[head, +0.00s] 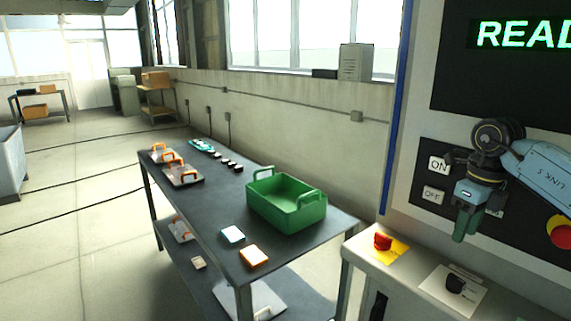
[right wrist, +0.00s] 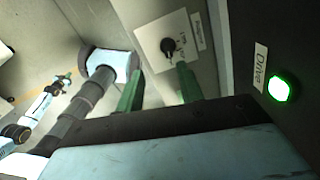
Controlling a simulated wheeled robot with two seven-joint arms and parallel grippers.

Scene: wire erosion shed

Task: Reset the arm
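My right gripper (head: 465,238) hangs fingers down in front of the wall panel (head: 422,222), above the console shelf. Its two green fingers stand apart with nothing between them in the right wrist view (right wrist: 160,72). The panel has an ON label (head: 439,165), an OFF label (head: 432,194) and a red button (head: 560,232) on yellow, cut by the right edge. A display (head: 525,35) shows green letters "READ", cut off. On the shelf are a red switch (head: 383,241) on a yellow plate and a black knob (head: 456,284) on a white plate. A green button (right wrist: 280,88) labelled Drive is lit.
A dark table (head: 222,191) stands left of the console. It carries a green crate (head: 290,217), a blue-white block (head: 232,234), an orange-edged block (head: 254,257) and orange-handled pieces (head: 183,173). The floor (head: 85,240) left of the table is clear.

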